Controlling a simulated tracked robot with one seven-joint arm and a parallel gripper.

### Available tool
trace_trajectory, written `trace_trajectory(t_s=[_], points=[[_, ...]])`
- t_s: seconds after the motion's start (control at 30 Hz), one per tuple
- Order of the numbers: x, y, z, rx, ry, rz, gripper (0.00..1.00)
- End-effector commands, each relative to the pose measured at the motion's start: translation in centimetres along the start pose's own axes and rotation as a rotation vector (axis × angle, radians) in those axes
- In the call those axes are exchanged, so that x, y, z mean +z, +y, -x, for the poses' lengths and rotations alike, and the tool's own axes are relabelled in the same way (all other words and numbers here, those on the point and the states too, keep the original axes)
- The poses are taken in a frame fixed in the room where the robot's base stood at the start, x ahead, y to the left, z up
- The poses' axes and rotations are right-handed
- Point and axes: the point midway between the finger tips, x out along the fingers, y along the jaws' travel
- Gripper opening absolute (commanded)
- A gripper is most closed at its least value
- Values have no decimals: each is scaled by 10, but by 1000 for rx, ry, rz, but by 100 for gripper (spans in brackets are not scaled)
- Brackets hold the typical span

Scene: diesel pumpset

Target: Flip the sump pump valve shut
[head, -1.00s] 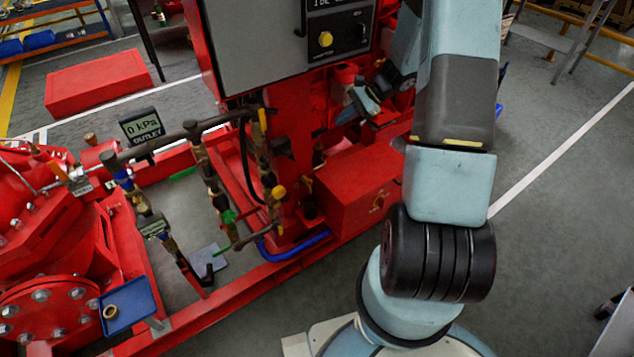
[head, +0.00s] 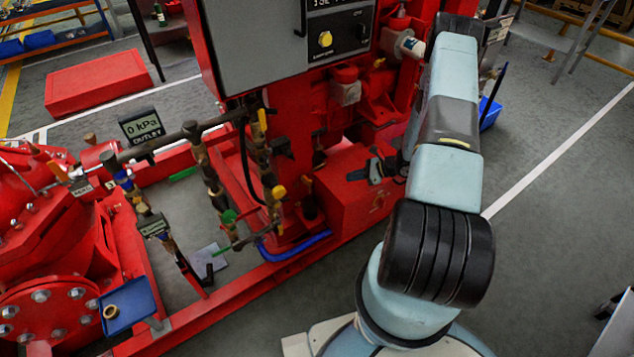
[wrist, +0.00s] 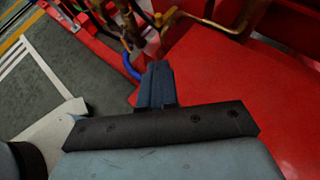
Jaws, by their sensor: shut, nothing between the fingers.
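My gripper (head: 353,175) is shut and empty, above the top of the red box (head: 345,212) on the skid. In the wrist view its closed blue-grey fingers (wrist: 158,68) point toward the pipework past the box edge. Left of the box stands a cluster of pipes with small valves. It has a yellow handle (head: 279,192), another yellow handle (head: 262,120) higher up, and a green handle (head: 229,216). No label shows which is the sump pump valve. My gripper is apart from all of these handles.
A grey control panel (head: 265,45) overhangs the pipes. A blue hose (head: 295,247) curves along the skid base and shows in the wrist view (wrist: 131,66). Floor to the right is mostly clear.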

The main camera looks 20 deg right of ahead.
Motion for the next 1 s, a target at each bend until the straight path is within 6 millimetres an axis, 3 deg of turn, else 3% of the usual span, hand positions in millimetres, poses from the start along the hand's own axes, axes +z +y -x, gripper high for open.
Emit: trace_trajectory(t_s=[0.47,1.0], points=[[-1,0,-7,0,-1,-1,0],[-1,0,-95,1,0,-1,0]])
